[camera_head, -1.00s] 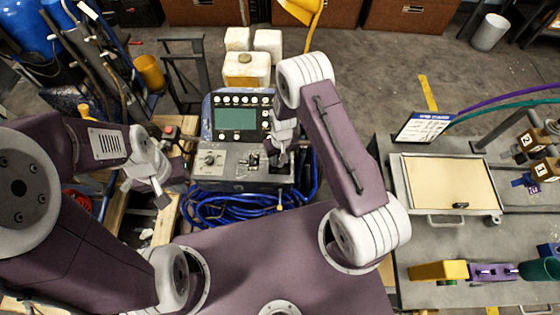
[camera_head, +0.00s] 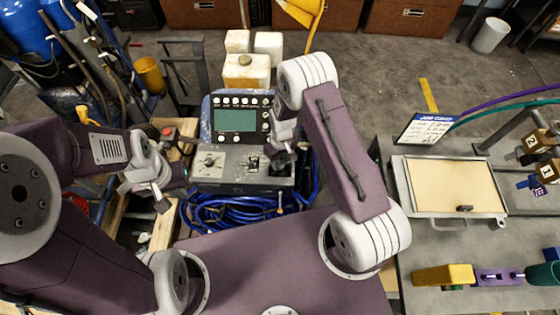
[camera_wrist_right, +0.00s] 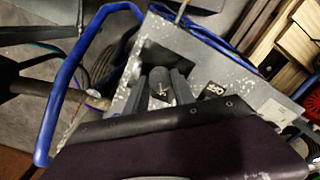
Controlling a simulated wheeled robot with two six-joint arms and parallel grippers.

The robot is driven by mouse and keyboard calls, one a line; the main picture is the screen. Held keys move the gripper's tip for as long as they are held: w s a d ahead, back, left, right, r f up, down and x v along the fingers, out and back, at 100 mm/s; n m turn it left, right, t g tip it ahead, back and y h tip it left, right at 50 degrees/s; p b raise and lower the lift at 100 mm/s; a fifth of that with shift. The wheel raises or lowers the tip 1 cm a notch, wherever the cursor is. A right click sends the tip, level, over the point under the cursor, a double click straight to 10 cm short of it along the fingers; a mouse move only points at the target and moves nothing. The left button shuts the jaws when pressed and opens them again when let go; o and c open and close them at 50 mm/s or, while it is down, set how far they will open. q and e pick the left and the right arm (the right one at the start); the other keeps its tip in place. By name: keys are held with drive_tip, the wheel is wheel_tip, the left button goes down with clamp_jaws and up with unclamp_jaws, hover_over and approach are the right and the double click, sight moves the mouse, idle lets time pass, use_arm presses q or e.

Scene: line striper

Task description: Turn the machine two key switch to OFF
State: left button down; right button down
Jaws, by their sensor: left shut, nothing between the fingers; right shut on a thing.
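The grey machine console (camera_head: 233,177) with a green screen (camera_head: 237,119) and a round knob (camera_head: 210,161) stands ahead in the head view. My right gripper (camera_head: 281,164) is at the right part of its lower panel, shut on a small dark part that the gripper mostly hides. In the right wrist view, a dark piece with a pale mark (camera_wrist_right: 160,90) sits between the fingers, in a recess of the worn grey panel (camera_wrist_right: 135,85). I cannot read a switch position. My left gripper (camera_head: 163,202) is shut and empty, left of the console.
Coiled blue hose (camera_head: 230,212) lies in front of the console. White jugs (camera_head: 246,72) stand behind it.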

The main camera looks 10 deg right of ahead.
drive_tip(key=shift+w, duration=0.1)
drive_tip(key=c, duration=1.1)
unclamp_jaws()
drive_tip(key=shift+o, duration=0.2)
wheel_tip(320, 180, up, 9)
drive_tip(key=b, duration=0.1)
drive_tip(key=shift+d, duration=0.15)
drive_tip(key=shift+r, duration=0.1)
wheel_tip(320, 180, up, 6)
drive_tip(key=t, duration=0.2)
hover_over(281, 163)
drive_tip(key=w+d, duration=0.1)
drive_tip(key=w, duration=0.1)
wheel_tip(281, 163, up, 3)
drive_tip(key=s+d+m, duration=0.1)
drive_tip(key=d, duration=0.1)
drive_tip(key=s+d+r+m, duration=0.1)
drive_tip(key=s+m, duration=0.1)
drive_tip(key=s, duration=0.5)
drive_tip(key=s+d+r+m, duration=0.1)
drive_tip(key=s+m, duration=0.1)
drive_tip(key=s, duration=0.5)
drive_tip(key=shift+s+d+g, duration=0.3)
drive_tip(key=shift+s, duration=0.1)
